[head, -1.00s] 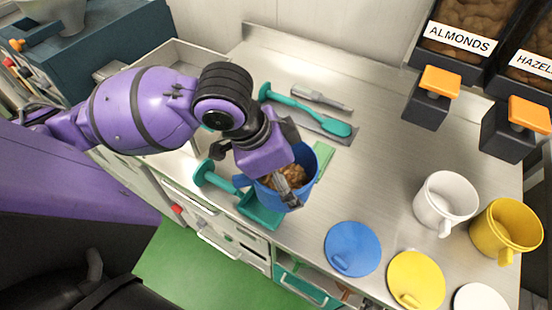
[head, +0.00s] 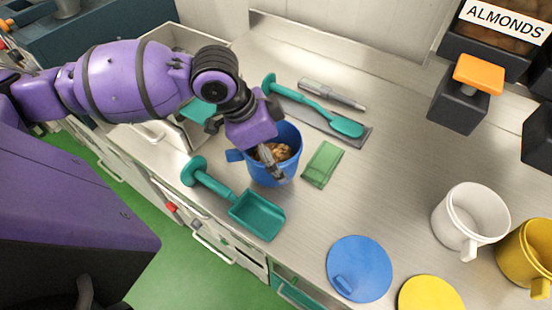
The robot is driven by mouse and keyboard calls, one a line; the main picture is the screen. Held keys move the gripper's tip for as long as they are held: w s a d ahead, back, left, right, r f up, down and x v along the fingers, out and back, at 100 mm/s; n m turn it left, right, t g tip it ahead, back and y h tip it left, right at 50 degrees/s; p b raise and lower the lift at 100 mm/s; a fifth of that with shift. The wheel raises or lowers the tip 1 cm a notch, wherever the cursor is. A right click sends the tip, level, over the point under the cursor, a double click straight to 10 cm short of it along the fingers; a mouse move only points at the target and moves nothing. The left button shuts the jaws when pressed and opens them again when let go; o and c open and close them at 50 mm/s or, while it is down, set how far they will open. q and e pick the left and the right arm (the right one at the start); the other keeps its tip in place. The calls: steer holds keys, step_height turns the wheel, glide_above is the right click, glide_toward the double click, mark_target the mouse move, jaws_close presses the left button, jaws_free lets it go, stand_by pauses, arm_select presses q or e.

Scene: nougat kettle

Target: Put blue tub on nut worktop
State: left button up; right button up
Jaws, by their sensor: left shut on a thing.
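The blue tub (head: 283,139) is upright over the steel nut worktop (head: 330,205), with brown nut-like pieces inside. I cannot tell for certain whether its base touches the steel. My left gripper (head: 271,164) is shut on the tub's near wall, with a grey finger showing at the rim. The gripper and wrist hide part of the tub's left side and opening. The blue lid (head: 359,269) lies apart on the worktop to the lower right. My right gripper is not in view.
A teal scoop (head: 258,213) lies just in front of the tub, and a folded green cloth (head: 322,164) to its right. White (head: 470,220) and yellow tubs stand right. The worktop's middle right is clear.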

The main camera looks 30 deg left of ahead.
mark_target(276, 161)
arm_select(q)
steer(key=shift+w+a+f, duration=0.1)
steer(key=shift+w+f, duration=0.05)
steer(key=shift+f, duration=0.8)
steer(key=shift+w+a+f, duration=0.1)
steer(key=shift+w+f, duration=0.05)
steer(key=shift+f, duration=0.8)
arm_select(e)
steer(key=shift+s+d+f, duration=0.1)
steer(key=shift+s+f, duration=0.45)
arm_select(q)
steer(key=shift+f, duration=0.15)
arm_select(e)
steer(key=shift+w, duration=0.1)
arm_select(q)
steer(key=o, duration=1.1)
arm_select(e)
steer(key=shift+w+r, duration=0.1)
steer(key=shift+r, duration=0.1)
